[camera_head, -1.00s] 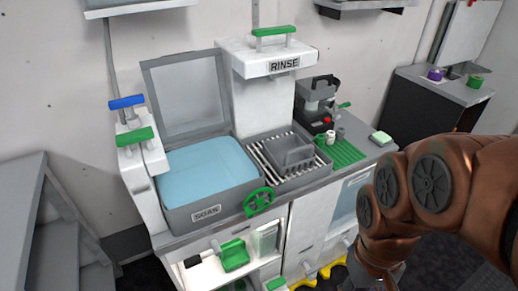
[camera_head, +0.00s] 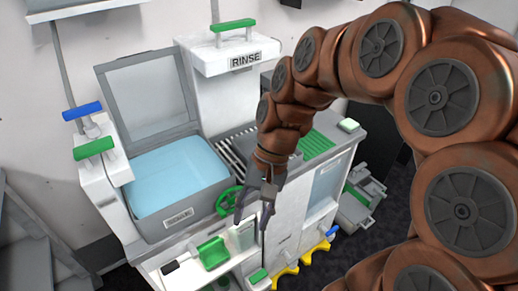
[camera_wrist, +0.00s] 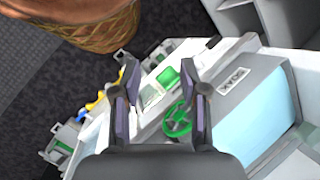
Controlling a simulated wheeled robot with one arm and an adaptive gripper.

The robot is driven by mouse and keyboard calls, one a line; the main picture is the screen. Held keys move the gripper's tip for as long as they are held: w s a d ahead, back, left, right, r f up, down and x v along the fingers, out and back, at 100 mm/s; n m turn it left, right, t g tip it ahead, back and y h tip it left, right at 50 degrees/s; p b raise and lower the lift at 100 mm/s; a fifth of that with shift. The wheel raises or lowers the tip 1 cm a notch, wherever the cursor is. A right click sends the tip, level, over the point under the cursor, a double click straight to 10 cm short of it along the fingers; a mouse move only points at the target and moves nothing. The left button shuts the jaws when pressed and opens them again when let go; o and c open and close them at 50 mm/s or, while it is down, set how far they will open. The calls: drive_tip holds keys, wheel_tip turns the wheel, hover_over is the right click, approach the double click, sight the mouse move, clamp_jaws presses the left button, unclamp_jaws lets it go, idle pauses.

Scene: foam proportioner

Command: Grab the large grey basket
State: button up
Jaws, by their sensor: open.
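My gripper (camera_head: 252,217) is open and empty, with its fingers pointing down in front of the wash counter. In the wrist view my gripper (camera_wrist: 160,68) has its two dark fingers apart, with the counter front and green wheel beyond. I cannot tell for sure which thing is the large grey basket. A grey box-like piece (camera_head: 288,140) on the rinse rack is mostly behind my arm. A grey unit with green parts (camera_head: 357,200) is low at the right of the counter.
A soak basin (camera_head: 165,215) holds blue water, its lid raised. A green wheel (camera_head: 228,203) is on the counter front, close to my gripper. A shelf below holds a green scoop-like item (camera_head: 213,252). Yellow pieces (camera_head: 315,252) are near the floor. Dark floor (camera_head: 395,185) lies to the right.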

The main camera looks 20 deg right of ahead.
drive_tip(key=w+d+r+m+t+y+p, duration=0.1)
drive_tip(key=w+d+m+y, duration=0.25)
drive_tip(key=w, duration=0.45)
drive_tip(key=w+d+m+t+y, duration=0.2)
drive_tip(key=w+d+m, duration=0.3)
drive_tip(key=w, duration=0.2)
drive_tip(key=w+d+f+m+t+y+p, duration=0.1)
drive_tip(key=w+d+f+m+t, duration=0.15)
drive_tip(key=d, duration=0.35)
drive_tip(key=w+d+f+m+t, duration=0.1)
drive_tip(key=d+m, duration=0.3)
drive_tip(key=d, duration=0.3)
drive_tip(key=w+d+f+m+t+y+p, duration=0.1)
drive_tip(key=w+d+f+m+t, duration=0.15)
drive_tip(key=d, duration=0.35)
drive_tip(key=shift+m, duration=0.35)
drive_tip(key=p+x, duration=0.2)
drive_tip(key=x, duration=0.4)
drive_tip(key=shift+w+a, duration=0.1)
drive_tip(key=shift+w, duration=0.2)
drive_tip(key=shift+w+a+f+p, duration=0.2)
drive_tip(key=shift+a+f+p, duration=0.15)
drive_tip(key=shift+a, duration=0.05)
clamp_jaws()
